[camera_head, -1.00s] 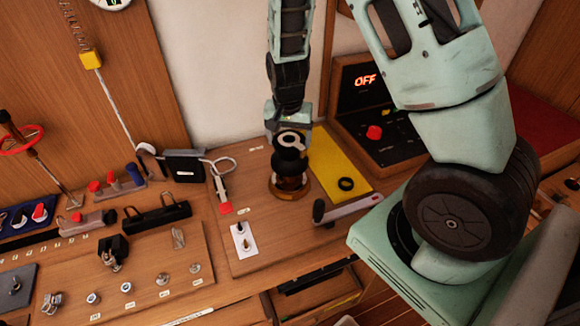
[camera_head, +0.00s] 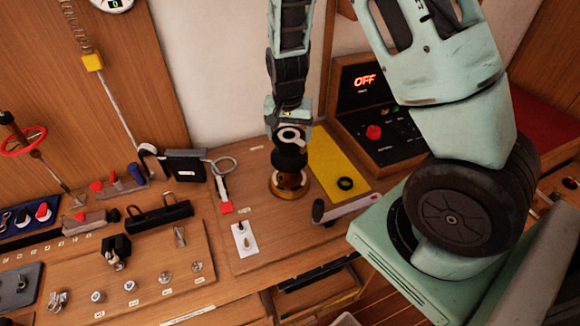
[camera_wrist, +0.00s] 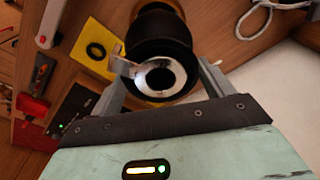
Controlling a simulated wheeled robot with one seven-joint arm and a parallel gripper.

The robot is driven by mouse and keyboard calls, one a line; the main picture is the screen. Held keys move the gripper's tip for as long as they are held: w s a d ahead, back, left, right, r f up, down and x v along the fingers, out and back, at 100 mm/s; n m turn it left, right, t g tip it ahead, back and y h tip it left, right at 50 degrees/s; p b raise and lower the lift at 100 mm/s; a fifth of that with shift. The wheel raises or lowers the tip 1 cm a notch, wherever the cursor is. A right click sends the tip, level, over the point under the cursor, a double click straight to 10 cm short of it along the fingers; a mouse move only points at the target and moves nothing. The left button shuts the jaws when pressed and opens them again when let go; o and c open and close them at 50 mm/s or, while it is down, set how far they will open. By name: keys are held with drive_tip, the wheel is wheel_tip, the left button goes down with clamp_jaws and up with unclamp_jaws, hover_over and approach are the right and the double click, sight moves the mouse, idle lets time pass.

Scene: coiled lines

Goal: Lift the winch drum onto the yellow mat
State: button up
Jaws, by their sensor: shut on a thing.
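The winch drum is a black, waisted drum (camera_head: 290,158) with a pale ring on its top, above a round brass base (camera_head: 290,189) on the wooden bench. In the wrist view, the black drum (camera_wrist: 160,38) fills the space between my fingers, its pale ring facing the camera. My gripper (camera_head: 289,138) is shut on the drum from above. I cannot tell whether the drum has risen off the base. The yellow mat (camera_head: 330,157) lies flat just right of the drum. A black ring (camera_head: 345,184) lies on its near end; the mat also shows in the wrist view (camera_wrist: 88,57).
A grey lever with a black knob (camera_head: 345,207) lies in front of the mat. A control box (camera_head: 370,110) reading OFF stands right of it. A red-ended tool (camera_head: 222,190) and a white switch plate (camera_head: 244,240) lie left of the drum.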

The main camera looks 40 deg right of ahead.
drive_tip(key=shift+r, duration=0.15)
drive_tip(key=shift+r+p, duration=0.5)
drive_tip(key=shift+p, duration=0.05)
drive_tip(key=shift+r, duration=0.15)
idle(0.3)
drive_tip(key=shift+r+p, duration=0.45)
drive_tip(key=shift+p, duration=0.1)
drive_tip(key=shift+r, duration=0.1)
drive_tip(key=shift+r+p, duration=0.5)
drive_tip(key=shift+p, duration=0.05)
drive_tip(key=shift+r, duration=0.1)
drive_tip(key=shift+r+p, duration=0.5)
drive_tip(key=shift+p, duration=0.05)
idle(0.4)
